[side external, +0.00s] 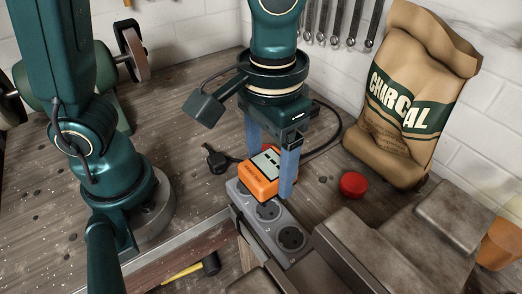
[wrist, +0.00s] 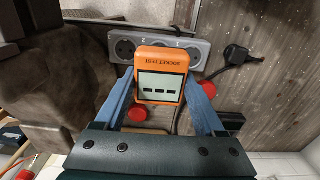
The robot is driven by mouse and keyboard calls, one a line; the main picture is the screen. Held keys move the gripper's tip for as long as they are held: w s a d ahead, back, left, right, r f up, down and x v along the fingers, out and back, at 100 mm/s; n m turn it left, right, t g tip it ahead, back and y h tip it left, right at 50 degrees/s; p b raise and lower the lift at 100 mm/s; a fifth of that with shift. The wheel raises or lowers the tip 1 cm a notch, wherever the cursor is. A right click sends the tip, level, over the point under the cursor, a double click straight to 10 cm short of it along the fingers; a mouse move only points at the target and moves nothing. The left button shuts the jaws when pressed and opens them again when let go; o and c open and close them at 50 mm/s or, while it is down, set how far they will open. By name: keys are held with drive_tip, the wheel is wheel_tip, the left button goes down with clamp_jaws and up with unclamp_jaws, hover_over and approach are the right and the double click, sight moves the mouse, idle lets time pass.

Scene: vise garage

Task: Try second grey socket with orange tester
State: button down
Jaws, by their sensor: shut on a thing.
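The orange tester (side external: 263,180) is held between the two blue fingers of my gripper (side external: 270,174), which is shut on it. In the wrist view the tester (wrist: 161,62) faces the camera, with three dashes on its screen. The grey socket strip (side external: 248,228) lies below, clamped at the bench edge. The tester is over the strip's far end in the side view; two round sockets (side external: 268,210) show uncovered nearer the camera. In the wrist view one socket (wrist: 125,48) shows left of the tester and another (wrist: 193,56) is partly hidden behind it. I cannot tell whether the tester's pins touch the strip.
A black plug (side external: 216,158) with its cord lies on the bench left of the tester. A red round piece (side external: 353,184) lies to the right. The metal vise (side external: 375,250) stands close to the strip. A charcoal bag (side external: 412,95) leans against the wall.

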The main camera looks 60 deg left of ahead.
sight(268, 209)
drive_tip(key=shift+s+d, duration=0.1)
drive_tip(key=shift+d, duration=0.1)
drive_tip(key=shift+f, duration=0.1)
drive_tip(key=shift+f, duration=2.85)
drive_tip(key=shift+f, duration=0.6)
unclamp_jaws()
drive_tip(key=shift+r, duration=2.6)
